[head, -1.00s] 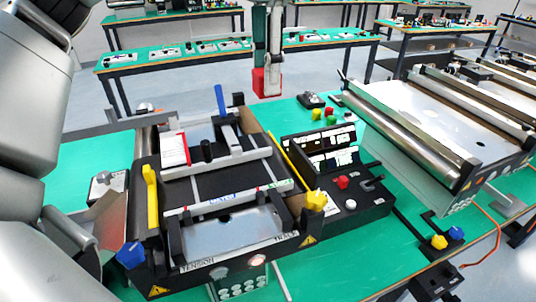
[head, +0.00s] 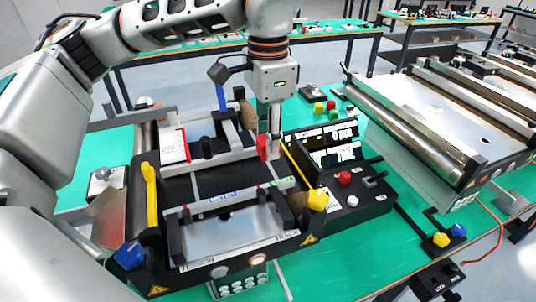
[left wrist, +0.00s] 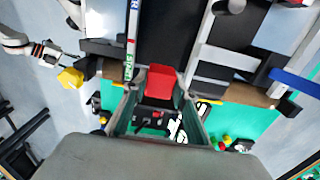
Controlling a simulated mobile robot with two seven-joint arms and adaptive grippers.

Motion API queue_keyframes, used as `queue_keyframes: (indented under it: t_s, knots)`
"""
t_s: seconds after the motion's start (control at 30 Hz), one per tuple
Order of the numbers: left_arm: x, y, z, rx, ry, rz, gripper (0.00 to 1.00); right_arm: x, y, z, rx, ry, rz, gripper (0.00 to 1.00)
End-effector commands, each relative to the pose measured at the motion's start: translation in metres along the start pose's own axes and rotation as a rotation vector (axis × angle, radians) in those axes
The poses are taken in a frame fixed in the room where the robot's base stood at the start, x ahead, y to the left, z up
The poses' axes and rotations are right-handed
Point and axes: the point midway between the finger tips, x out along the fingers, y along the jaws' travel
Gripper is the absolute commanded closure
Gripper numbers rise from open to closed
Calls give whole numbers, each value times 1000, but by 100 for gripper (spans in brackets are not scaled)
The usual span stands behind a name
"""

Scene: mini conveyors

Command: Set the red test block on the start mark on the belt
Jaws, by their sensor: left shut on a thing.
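My left gripper (head: 268,148) is shut on the red test block (head: 262,147), over the far right part of the mini conveyor. In the left wrist view the block (left wrist: 160,84) shows between the fingers. The black belt (head: 178,191) lies below and to the left of it. A green-lettered label (head: 281,183), apparently START, is on the crossbar nearer to me; it also shows in the left wrist view (left wrist: 128,72). I cannot tell whether the block touches anything below. A grey arm end (left wrist: 42,50), perhaps my right gripper, shows at the left wrist view's left edge; its jaws are unclear.
A control box with a red button (head: 343,178) stands right of the belt. A yellow knob (head: 318,200), a yellow lever (head: 150,195) and a blue lever (head: 220,95) rise from the frame. A larger roller conveyor (head: 420,120) stands at the right.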

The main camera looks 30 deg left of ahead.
Motion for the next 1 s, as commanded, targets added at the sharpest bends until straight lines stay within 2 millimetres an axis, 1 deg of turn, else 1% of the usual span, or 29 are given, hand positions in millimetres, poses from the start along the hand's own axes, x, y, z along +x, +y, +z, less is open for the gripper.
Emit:
queue_keyframes:
  t_s: [0.17,0.3,0.4,0.53,0.7,0.83,0.87,0.9,1.0]
  knots:
    - [10,0,0,0,-1,0,95,0,1,-3,2,3,2,60]
    - [29,0,1,0,-3,2,95,-1,2,-4,2,1,4,60]
    - [42,0,1,1,-2,1,95,-2,3,-1,3,-6,7,60]
    - [46,0,0,0,2,-1,95,-1,5,5,4,-16,10,60]
    - [46,0,0,0,1,-1,95,0,6,5,4,-17,12,60]
    - [51,0,0,0,1,-1,95,3,4,8,4,-13,11,60]
    - [50,0,0,0,1,-1,68,2,4,7,4,-12,10,60]
    - [49,0,0,0,1,-1,57,2,3,6,4,-12,8,60]
    - [49,0,0,0,1,-1,56,2,1,5,5,-10,5,60]
